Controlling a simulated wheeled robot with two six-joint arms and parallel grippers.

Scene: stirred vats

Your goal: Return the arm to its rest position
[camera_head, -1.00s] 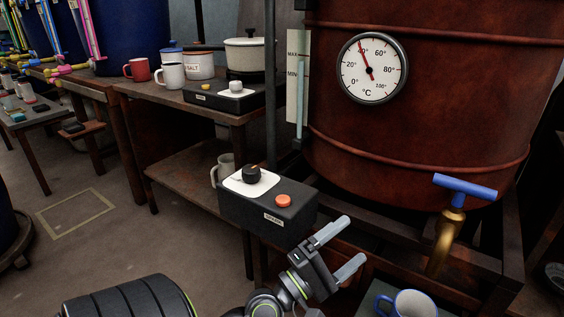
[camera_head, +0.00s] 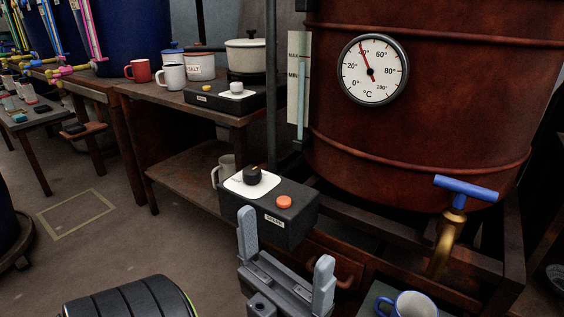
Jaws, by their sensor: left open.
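My left gripper (camera_head: 284,245) is at the lower middle of the head view, in front of and below the black control box. Its two grey fingers point up and stand wide apart, with nothing between them. The control box (camera_head: 300,216) has a white plate with a black knob (camera_head: 254,175) and an orange button (camera_head: 284,202). The left finger overlaps the box's front in the picture; I cannot tell whether it touches. My right gripper is not in view.
A rust-red vat (camera_head: 440,130) with a dial thermometer (camera_head: 373,70) and a blue-handled tap (camera_head: 465,188) stands at right. A blue-rimmed mug (camera_head: 412,305) is below the tap. A wooden bench (camera_head: 150,93) holds mugs and a pot. Open floor lies at left.

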